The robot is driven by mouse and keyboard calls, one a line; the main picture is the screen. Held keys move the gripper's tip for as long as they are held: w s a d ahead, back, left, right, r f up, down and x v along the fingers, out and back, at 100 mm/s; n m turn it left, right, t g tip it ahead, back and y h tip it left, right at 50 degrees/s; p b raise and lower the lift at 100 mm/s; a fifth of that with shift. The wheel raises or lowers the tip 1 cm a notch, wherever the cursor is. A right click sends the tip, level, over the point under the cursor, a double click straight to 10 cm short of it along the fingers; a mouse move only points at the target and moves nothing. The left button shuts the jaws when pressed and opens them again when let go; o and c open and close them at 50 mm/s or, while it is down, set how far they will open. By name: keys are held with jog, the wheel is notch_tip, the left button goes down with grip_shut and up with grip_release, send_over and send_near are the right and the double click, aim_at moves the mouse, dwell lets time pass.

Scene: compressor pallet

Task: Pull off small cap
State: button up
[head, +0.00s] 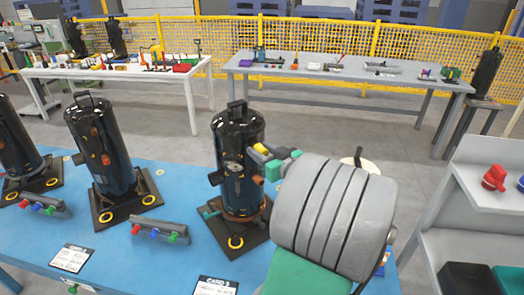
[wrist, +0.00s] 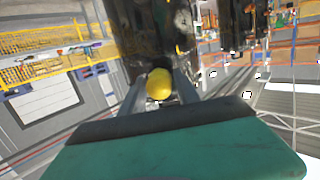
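A small yellow cap (head: 261,149) shows at the right side of the black compressor (head: 238,135) nearest my arm. In the wrist view the cap (wrist: 159,84) sits between the two fingers of my gripper (wrist: 161,88), which look closed against its sides. The compressor body (wrist: 150,30) stands just beyond. In the head view my gripper (head: 267,157) reaches the compressor's upper right side, and its grey wrist hides what lies behind. I cannot tell whether the cap still touches the compressor.
Two more black compressors (head: 98,145) (head: 14,145) stand to the left on the blue table (head: 165,190). Grey holders with coloured knobs (head: 160,230) (head: 40,204) and printed cards (head: 72,258) lie in front. A grey shelf (head: 485,190) stands at right. Worktables and a yellow fence are behind.

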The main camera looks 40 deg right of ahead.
grip_shut()
dwell(0.6)
dwell(1.2)
